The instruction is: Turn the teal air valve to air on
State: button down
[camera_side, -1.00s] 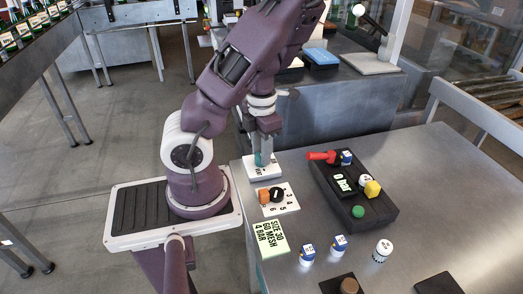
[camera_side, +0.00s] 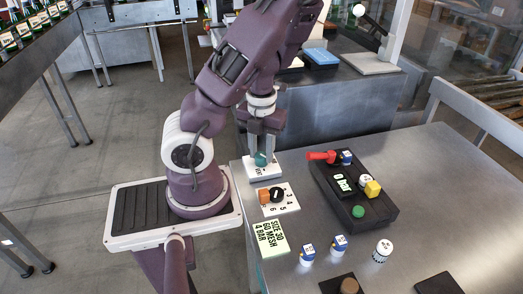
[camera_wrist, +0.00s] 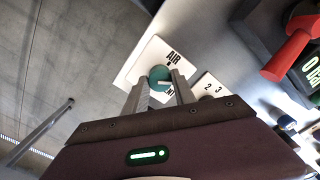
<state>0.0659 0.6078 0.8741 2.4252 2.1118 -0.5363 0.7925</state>
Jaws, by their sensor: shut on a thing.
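The teal air valve (camera_side: 260,159) stands on a white plate (camera_side: 271,174) near the table's left edge. In the wrist view the teal knob (camera_wrist: 158,74) is round on top, with a short pale mark toward its lower right. The plate (camera_wrist: 131,66) bears the black word AIR above the knob; lettering below it is partly hidden by a finger. My gripper (camera_side: 261,153) points down over the valve and is shut on it, one finger on each side. The fingers also show in the wrist view (camera_wrist: 160,86).
A numbered white plate (camera_side: 290,204) with an orange and black dial (camera_side: 271,195) is just in front of the valve. A dark box (camera_side: 378,213) with a red handle (camera_side: 320,156) and coloured knobs stands to the right. A green sign (camera_side: 270,239) lies nearer.

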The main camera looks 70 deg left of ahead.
aim_at(261, 155)
jog(key=n, duration=0.5)
jog(key=shift+n, duration=0.3)
jog(key=n, duration=0.5)
jog(key=shift+a, duration=0.1)
jog(key=shift+n, duration=0.3)
jog(key=c, duration=1)
grip_release()
jog(key=shift+c, duration=0.2)
notch_tip(261, 155, up, 7)
jog(key=shift+r, duration=0.1)
